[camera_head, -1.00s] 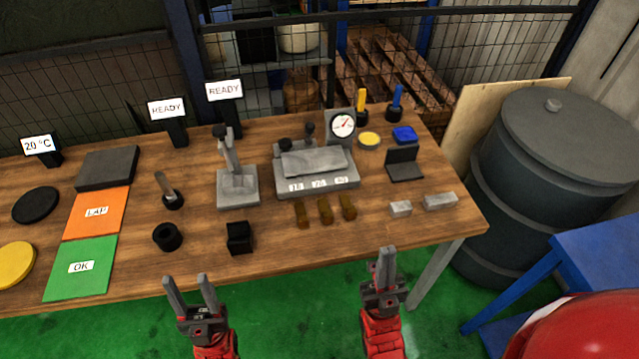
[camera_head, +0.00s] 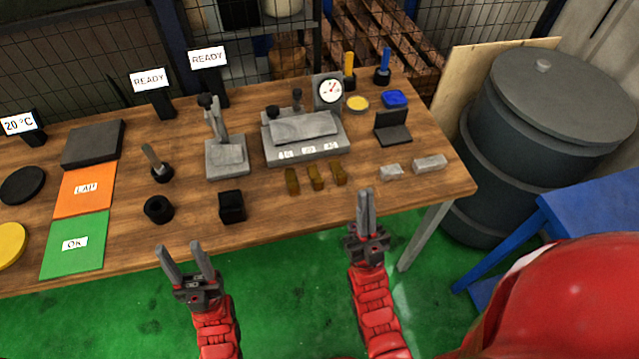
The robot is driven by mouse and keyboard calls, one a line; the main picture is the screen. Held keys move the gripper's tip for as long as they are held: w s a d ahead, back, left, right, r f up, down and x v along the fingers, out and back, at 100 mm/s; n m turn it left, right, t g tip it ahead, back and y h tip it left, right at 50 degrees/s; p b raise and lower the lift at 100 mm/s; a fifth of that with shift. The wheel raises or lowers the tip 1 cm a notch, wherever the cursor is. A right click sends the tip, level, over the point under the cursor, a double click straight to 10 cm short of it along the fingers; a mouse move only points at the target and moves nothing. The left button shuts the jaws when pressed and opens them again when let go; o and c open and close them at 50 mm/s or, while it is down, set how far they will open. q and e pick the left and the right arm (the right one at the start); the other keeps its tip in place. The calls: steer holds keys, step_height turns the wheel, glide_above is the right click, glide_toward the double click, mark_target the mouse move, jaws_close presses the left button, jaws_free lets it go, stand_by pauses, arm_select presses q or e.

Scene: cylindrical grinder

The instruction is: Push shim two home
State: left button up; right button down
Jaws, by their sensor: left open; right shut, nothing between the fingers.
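Three small brown-gold shims lie in a row on the wooden table: a left one (camera_head: 292,181), a middle one (camera_head: 315,177) and a right one (camera_head: 338,173). They lie just in front of a grey fixture (camera_head: 340,150) with three small white labels on its front, too blurred to read surely. Which shim is two is not marked legibly. My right gripper (camera_head: 366,192) is shut and empty, its fingertips close to the table's front edge in the picture, right of and below the right shim. My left gripper (camera_head: 182,246) is open and empty, in front of the table's edge.
A dial gauge (camera_head: 330,91) stands behind the fixture. Two light grey blocks (camera_head: 391,172) (camera_head: 430,163) lie right of the shims. A black block (camera_head: 231,206) and a black ring (camera_head: 158,209) sit to the left. The table front (camera_head: 290,215) below the shims is clear.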

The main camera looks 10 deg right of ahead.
steer(key=w+a+f+m+g+h+p, duration=0.1)
steer(key=w+a+f+m+g+h, duration=0.15)
steer(key=w+m+g, duration=0.3)
steer(key=w+a+f+m+g+h+p, duration=0.1)
steer(key=w+a+f+m+g, duration=0.1)
steer(key=w+f+m+g, duration=0.4)
steer(key=s+d+f+m+g, duration=0.2)
steer(key=f+m+g, duration=0.5)
steer(key=f, duration=0.5)
steer(key=shift+s+f+m+g+h+p, duration=0.2)
steer(key=shift+s+m+g+h+p, duration=0.2)
steer(key=shift+s+g, duration=0.3)
steer(key=b, duration=0.5)
glide_toward(319, 185)
steer(key=p+x, duration=0.4)
steer(key=shift+w+f, duration=0.25)
steer(key=shift+f, duration=0.1)
steer(key=shift+w+f+p, duration=0.15)
steer(key=shift+w+p, duration=0.3)
steer(key=shift+w, duration=0.3)
